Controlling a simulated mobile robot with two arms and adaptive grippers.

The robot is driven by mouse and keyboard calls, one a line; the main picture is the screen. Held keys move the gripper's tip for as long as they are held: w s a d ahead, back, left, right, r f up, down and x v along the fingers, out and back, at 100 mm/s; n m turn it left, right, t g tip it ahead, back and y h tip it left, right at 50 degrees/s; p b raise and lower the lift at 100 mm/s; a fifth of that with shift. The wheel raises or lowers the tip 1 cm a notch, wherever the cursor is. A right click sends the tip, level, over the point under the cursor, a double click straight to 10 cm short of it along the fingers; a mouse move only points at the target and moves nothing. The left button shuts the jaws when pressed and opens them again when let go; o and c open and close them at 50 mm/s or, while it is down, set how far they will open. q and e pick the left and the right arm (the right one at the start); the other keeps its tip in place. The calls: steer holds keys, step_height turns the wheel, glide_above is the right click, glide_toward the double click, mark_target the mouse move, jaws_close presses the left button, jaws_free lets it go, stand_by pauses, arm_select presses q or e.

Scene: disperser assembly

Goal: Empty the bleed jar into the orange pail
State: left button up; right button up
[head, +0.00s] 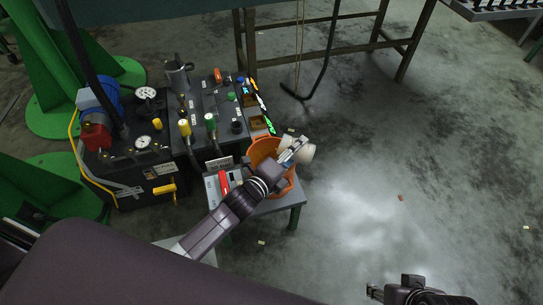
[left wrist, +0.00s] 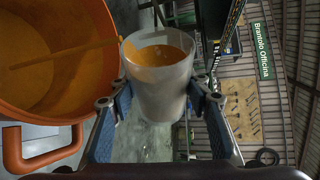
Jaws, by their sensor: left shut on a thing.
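The bleed jar (left wrist: 158,90), a whitish translucent cup with orange liquid inside, is between the two fingers of my left gripper (left wrist: 155,98), which is shut on it. In the head view the jar (head: 306,153) is at the right side of the orange pail (head: 289,186), and my left gripper (head: 296,150) reaches across the pail to it. Orange liquid shows inside the pail. My right gripper (head: 405,292) is at the bottom right, partly cut off, apart from everything.
The pail stands on a small grey table (head: 270,207) with a red-and-white item (head: 223,182) to its left. A dark machine (head: 150,160) with gauges and knobs is left of it. Tools and small bins (head: 257,100) lie behind. The floor to the right is mostly clear.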

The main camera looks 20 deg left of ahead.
arm_select(q)
steer(key=shift+a+f+n, duration=0.15)
steer(key=shift+a+n, duration=0.15)
steer(key=shift+a, duration=0.05)
steer(key=shift+a+r+n+t+h, duration=0.2)
steer(key=shift+r+n+t+h, duration=0.15)
steer(key=shift+n, duration=0.25)
stand_by(1.0)
steer(key=shift+a+f+n+b, duration=0.15)
steer(key=shift+n+b, duration=0.25)
steer(key=shift+b, duration=0.35)
